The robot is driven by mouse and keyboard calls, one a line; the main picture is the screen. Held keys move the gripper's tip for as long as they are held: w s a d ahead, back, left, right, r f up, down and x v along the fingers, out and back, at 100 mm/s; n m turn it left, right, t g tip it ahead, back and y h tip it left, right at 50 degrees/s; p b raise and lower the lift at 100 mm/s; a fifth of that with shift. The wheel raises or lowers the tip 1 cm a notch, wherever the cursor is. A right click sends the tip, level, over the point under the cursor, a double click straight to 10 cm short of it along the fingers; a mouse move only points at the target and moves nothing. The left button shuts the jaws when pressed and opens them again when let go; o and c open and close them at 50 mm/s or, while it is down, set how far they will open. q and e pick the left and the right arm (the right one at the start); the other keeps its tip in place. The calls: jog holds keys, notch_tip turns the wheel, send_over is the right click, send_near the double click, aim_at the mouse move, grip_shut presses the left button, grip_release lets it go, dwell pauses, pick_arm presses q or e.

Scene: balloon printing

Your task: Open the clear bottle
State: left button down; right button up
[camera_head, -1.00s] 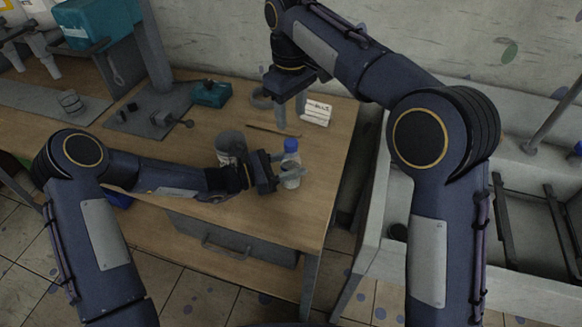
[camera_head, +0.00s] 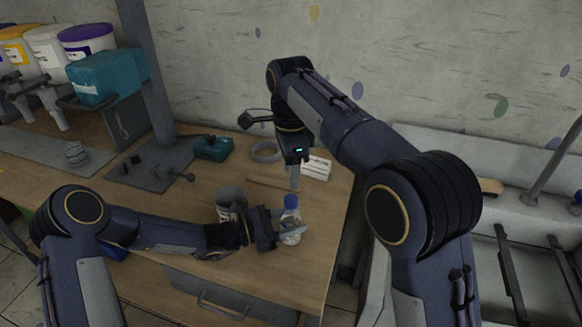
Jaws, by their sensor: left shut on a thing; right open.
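The clear bottle (camera_head: 290,216) with its blue cap (camera_head: 291,201) stands upright near the right end of the wooden table. My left gripper (camera_head: 290,229) is shut around the bottle's body from the left, below the cap. My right gripper (camera_head: 295,178) points down from above, just over and slightly behind the blue cap. It is open and holds nothing. The cap is on the bottle. The small gap between the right fingers and the cap is hard to judge.
A grey cup (camera_head: 230,199) stands left of the bottle, close behind my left wrist. A white labelled box (camera_head: 317,169), a tape roll (camera_head: 266,151) and a teal box (camera_head: 213,148) lie further back. The table (camera_head: 245,276) has a drawer in front. A sink (camera_head: 480,235) is at right.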

aim_at(291, 199)
jog(key=m, duration=1)
jog(key=shift+r, duration=0.1)
jog(key=shift+m, duration=0.3)
jog(key=shift+f, duration=3.95)
jog(key=shift+c, duration=0.2)
